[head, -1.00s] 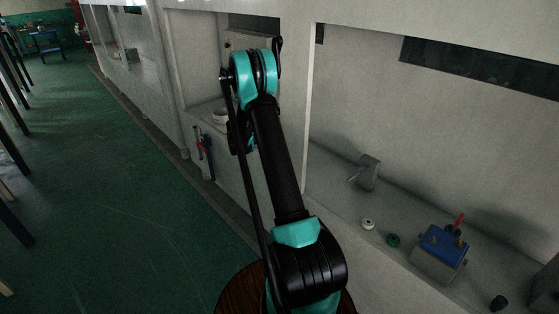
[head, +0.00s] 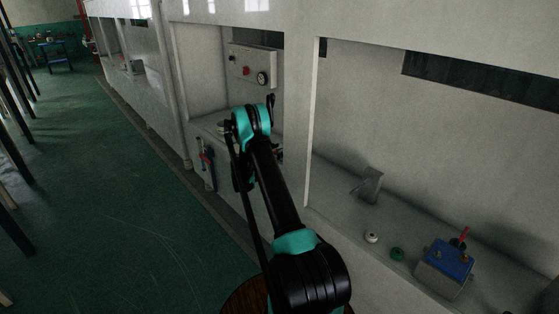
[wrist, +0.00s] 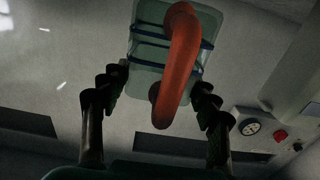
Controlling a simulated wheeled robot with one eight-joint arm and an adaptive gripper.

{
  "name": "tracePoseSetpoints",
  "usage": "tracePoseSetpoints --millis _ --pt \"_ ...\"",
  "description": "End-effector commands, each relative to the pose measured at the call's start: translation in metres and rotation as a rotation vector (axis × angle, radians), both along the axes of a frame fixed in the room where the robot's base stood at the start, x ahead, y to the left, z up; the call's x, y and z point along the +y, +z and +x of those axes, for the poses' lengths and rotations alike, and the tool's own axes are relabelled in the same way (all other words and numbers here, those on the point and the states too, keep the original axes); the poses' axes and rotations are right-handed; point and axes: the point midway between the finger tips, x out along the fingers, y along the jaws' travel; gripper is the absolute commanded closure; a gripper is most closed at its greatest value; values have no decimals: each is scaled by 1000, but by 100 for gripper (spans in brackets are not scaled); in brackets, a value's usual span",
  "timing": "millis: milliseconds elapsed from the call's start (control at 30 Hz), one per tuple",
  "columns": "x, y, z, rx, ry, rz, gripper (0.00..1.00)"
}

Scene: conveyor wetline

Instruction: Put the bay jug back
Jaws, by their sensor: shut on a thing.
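The jug (wrist: 148,80) shows in the wrist view as a pale, see-through greenish body with blue bands and a thick orange-red handle (wrist: 184,45). My gripper (wrist: 160,86) is shut on the jug, with one dark finger on each side of it. The exact contact points are hard to make out. In the head view my arm hides the gripper and the jug; the arm reaches to the bay with the control panel (head: 254,66).
A pale round thing (head: 221,127) sits on the bay ledge, partly behind my arm. A pillar (head: 311,120) divides the bays. The right bay holds a grey bracket (head: 371,184), a white piece (head: 371,237), a green piece (head: 397,254) and a blue-topped box (head: 446,262). Red-and-blue tools (head: 206,160) hang below the ledge.

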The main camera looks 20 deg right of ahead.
Motion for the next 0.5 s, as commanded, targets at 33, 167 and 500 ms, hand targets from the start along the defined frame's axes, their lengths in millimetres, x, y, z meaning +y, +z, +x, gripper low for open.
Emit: tracePoseSetpoints --millis 33,167,500 --pt "0 -7 0 0 0 0 72" --pt "0 -16 0 0 0 0 72" --pt "0 -51 0 0 0 0 72"
